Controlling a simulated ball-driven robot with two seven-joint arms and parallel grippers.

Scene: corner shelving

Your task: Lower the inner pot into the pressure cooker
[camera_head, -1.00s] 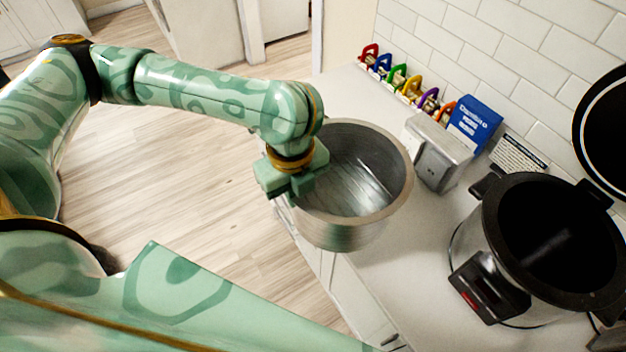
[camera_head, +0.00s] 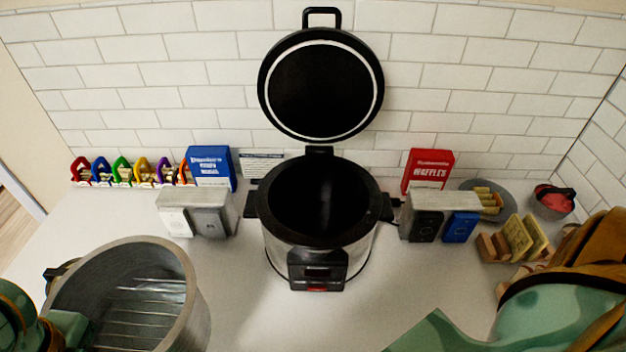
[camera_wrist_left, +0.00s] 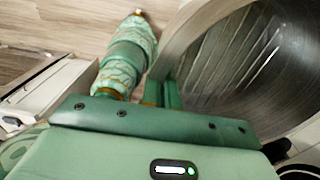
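The inner pot (camera_head: 182,290), a wide metal bowl with a thick grey rim, is at the lower left of the head view, left of the cooker and apart from it. My left gripper (camera_head: 62,332) is at the pot's left side, partly cut off by the frame edge. In the left wrist view its fingers (camera_wrist_left: 165,92) are shut on the wall of the pot (camera_wrist_left: 185,45). The pressure cooker (camera_head: 318,262) stands upright on the counter with a dark, open mouth. Its round black lid (camera_head: 320,92) is raised behind it. My right gripper is out of view.
Grey metal holders (camera_head: 205,214) and (camera_head: 432,215) flank the cooker. Blue box (camera_head: 210,167), red box (camera_head: 428,171) and colored clips (camera_head: 122,172) line the tiled wall. A plate (camera_head: 488,200), small bowl (camera_head: 552,205) and wooden rack (camera_head: 510,240) are right. Counter before the cooker is clear.

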